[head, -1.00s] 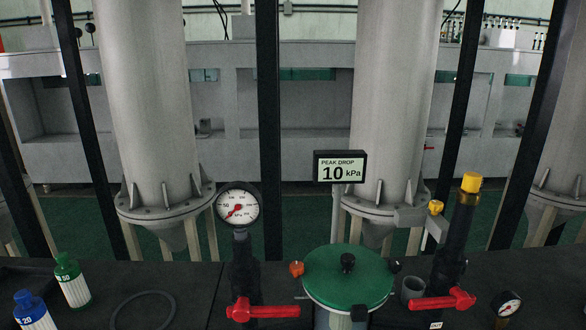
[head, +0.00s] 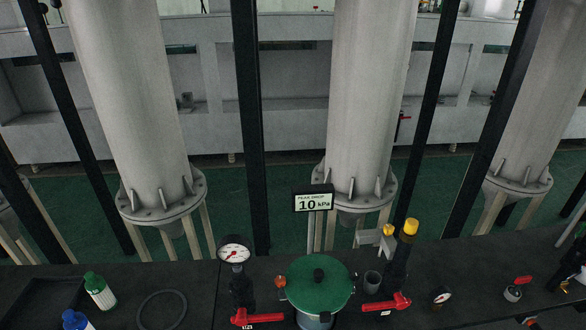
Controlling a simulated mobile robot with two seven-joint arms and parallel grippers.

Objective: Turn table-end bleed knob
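No gripper of mine shows clearly in the head view. On the right part of the dark table, a small fitting (head: 513,293) carries a red handle (head: 523,280). Another red part (head: 530,320) is cut off by the bottom edge. A dark assembly (head: 572,258) with pale parts stands at the far right edge and is partly cut off. A yellow knob (head: 388,230) sits beside a black pipe with a yellow cap (head: 411,226). I cannot tell which of these is the table-end bleed knob.
A green-lidded vessel (head: 318,284) stands between two red lever handles (head: 257,318) and (head: 387,303). A dial gauge (head: 234,253) and a "10 kPa" sign (head: 313,202) rise behind.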

